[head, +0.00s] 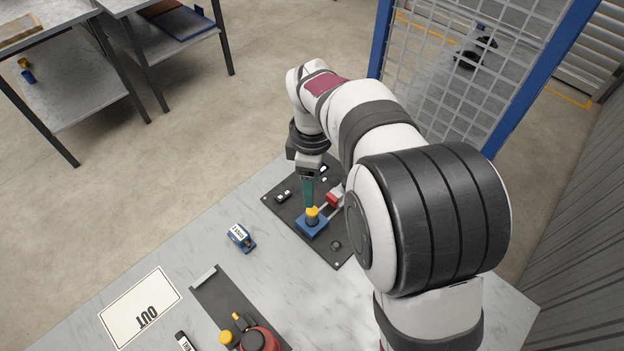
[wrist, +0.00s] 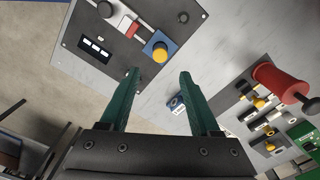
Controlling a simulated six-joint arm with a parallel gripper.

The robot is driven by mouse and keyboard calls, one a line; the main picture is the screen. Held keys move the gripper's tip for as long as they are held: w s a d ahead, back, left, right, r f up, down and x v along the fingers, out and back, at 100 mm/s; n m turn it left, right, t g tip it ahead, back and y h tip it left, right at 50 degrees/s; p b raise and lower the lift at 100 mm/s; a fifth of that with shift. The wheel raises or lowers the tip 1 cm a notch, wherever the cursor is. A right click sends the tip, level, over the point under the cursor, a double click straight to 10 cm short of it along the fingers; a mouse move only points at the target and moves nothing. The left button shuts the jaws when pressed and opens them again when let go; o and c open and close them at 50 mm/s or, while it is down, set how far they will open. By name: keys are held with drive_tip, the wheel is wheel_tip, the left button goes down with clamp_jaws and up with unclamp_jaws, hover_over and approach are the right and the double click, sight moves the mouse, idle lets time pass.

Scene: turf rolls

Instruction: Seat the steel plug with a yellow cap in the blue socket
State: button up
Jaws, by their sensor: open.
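The blue socket (head: 318,230) is a square block on a dark board on the table. It also shows in the wrist view (wrist: 171,44). The steel plug with a yellow cap (head: 312,213) stands upright at the socket, a grey band of its body showing under the cap; I cannot tell how deep it sits. Its cap shows in the wrist view (wrist: 160,52). My gripper (wrist: 160,73) has two green fingers spread apart with nothing between them. In the head view my gripper (head: 309,195) is just above and behind the cap.
The dark board (head: 285,208) also bears a red part (head: 335,198) and switches. A blue labelled block (head: 241,238) lies to its left on the table. A white OUT card (head: 141,307) and a dark tray (head: 217,291) with yellow-capped and red parts are nearer. A mesh fence (head: 450,75) stands behind.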

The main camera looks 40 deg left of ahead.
drive_tip(key=d+r+m, duration=0.4)
drive_tip(key=d+m, duration=0.4)
drive_tip(key=d, duration=0.4)
drive_tip(key=d+r+m, duration=0.5)
drive_tip(key=d+m, duration=0.2)
drive_tip(key=d, duration=0.4)
drive_tip(key=s+d+f+m+y, duration=0.1)
drive_tip(key=s+d+f+m, duration=0.1)
drive_tip(key=s+d+m, duration=0.9)
drive_tip(key=m, duration=0.4)
drive_tip(key=shift+s+d+f+y, duration=0.15)
drive_tip(key=shift+s+d+y, duration=0.15)
drive_tip(key=shift+s+y, duration=0.1)
